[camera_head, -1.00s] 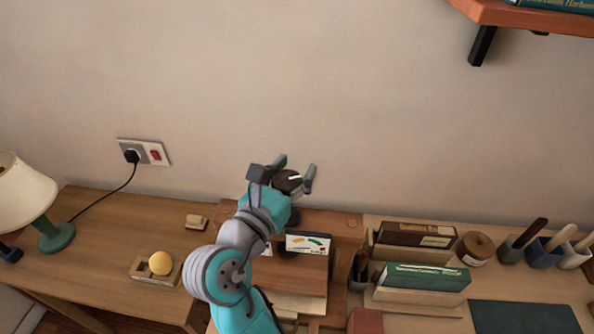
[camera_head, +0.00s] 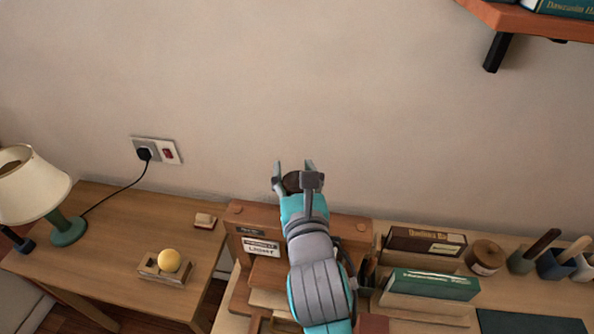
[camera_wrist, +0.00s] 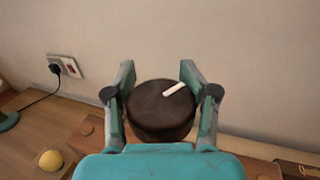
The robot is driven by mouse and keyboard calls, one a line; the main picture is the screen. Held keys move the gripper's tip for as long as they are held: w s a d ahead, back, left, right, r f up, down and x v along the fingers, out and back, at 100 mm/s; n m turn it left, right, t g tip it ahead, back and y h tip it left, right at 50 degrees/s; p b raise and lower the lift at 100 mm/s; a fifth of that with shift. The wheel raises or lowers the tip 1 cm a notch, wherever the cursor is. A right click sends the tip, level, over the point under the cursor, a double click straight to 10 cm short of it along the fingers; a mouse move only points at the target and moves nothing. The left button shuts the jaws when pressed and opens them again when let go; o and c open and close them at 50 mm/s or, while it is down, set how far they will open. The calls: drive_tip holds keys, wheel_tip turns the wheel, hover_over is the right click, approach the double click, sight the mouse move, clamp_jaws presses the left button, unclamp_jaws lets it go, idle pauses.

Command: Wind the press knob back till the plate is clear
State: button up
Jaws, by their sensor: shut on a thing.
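The press knob (camera_head: 291,183) is a dark brown round cap above the wooden press beam (camera_head: 350,224). In the wrist view the knob (camera_wrist: 160,117) shows a white pointer mark slanting toward the upper right. My gripper (camera_head: 294,172) is shut on the knob, with one finger on each side of it, as the wrist view of my gripper (camera_wrist: 157,92) shows. A wooden board of the press (camera_head: 268,274) shows left of my arm. My arm covers the middle of the press, so the gap under its plate cannot be seen.
A label card (camera_head: 261,247) is on the press's left front. Books in wooden holders (camera_head: 433,285) and pen cups (camera_head: 553,263) stand to the right. A lamp (camera_head: 68,228) and a yellow ball on a block (camera_head: 169,260) are left. A shelf (camera_head: 530,22) juts out at upper right.

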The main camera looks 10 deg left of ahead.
drive_tip(key=shift+f+y, duration=0.3)
drive_tip(key=shift+f, duration=0.1)
idle(1.4)
drive_tip(key=o, duration=0.9)
drive_tip(key=shift+w, duration=0.1)
drive_tip(key=shift+o, duration=0.2)
drive_tip(key=shift+r, duration=0.2)
drive_tip(key=v, duration=0.7)
drive_tip(key=shift+s, duration=0.25)
drive_tip(key=shift+d+r, duration=0.1)
